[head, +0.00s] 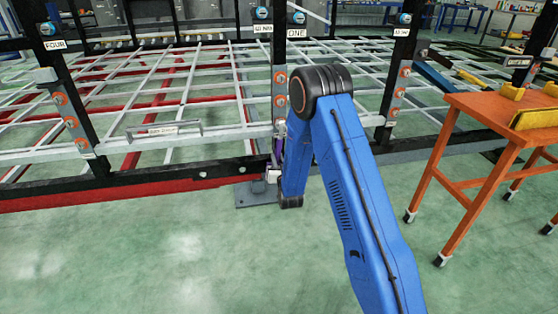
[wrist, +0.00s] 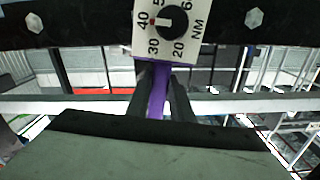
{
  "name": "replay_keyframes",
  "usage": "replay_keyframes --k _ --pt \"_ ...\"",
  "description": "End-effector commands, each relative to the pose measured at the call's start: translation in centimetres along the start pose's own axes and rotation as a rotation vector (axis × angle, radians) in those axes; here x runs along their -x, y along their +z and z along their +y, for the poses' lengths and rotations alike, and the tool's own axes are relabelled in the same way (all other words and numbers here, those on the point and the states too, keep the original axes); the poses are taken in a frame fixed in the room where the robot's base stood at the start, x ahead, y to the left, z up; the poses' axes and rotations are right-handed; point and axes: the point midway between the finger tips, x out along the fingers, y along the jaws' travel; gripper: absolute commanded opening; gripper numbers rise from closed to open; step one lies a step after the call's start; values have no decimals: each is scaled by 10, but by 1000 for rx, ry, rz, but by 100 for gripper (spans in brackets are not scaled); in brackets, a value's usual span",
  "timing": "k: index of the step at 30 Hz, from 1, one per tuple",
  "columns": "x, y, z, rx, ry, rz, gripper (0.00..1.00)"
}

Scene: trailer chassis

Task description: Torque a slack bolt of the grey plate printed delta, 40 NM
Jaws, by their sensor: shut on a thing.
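In the wrist view my gripper (wrist: 159,84) is shut on a purple torque tool (wrist: 157,100). The tool carries a white dial (wrist: 144,42) marked in NM, with a black knob and a red mark beside 40. The dial lies in front of a black beam (wrist: 85,28) with a hex bolt on each side, left (wrist: 34,22) and right (wrist: 254,18). Whether the tool touches a bolt is hidden. In the head view a little of the purple tool (head: 279,148) shows beside the post marked ONE; my blue arm covers most of it. I cannot read delta on any plate.
Black posts with blue and orange bolts stand along the chassis; the left one is labelled FOUR (head: 54,45). A low black rail (head: 165,184) crosses in front. An orange table (head: 500,112) with yellow items stands at right. The green floor in front is clear.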

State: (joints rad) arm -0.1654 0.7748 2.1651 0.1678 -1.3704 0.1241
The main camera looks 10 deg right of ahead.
Motion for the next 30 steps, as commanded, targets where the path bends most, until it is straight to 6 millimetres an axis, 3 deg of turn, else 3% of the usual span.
replay_keyframes --k 21,30 --pt "0 -1 9 52 0 2 0" --pt "12 -1 8 52 0 2 0"
